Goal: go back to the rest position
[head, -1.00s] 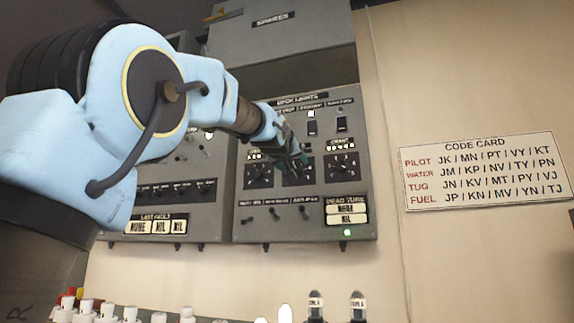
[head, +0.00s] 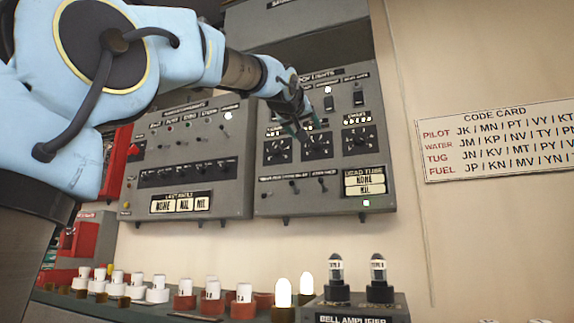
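My gripper (head: 303,128) is at the end of my blue arm, in front of the right-hand grey panel (head: 300,205). Its dark fingers overlap the upper part of the middle rotary dial (head: 317,146) in the picture. I cannot tell whether they touch it, or whether the fingers are open or shut. Another dial (head: 278,149) shows to the left and one (head: 358,141) to the right. The panel carries toggle switches, and a green-white lamp (head: 366,203) is lit at its lower right. My arm hides part of the left panel's top.
A left grey panel (head: 190,172) adjoins. Below is a shelf with white and red capped pieces (head: 184,294), two lit bulbs (head: 284,291) and a bell amplifier box (head: 355,308) with two tubes. A code card (head: 495,140) hangs on the wall at right. The wall between is bare.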

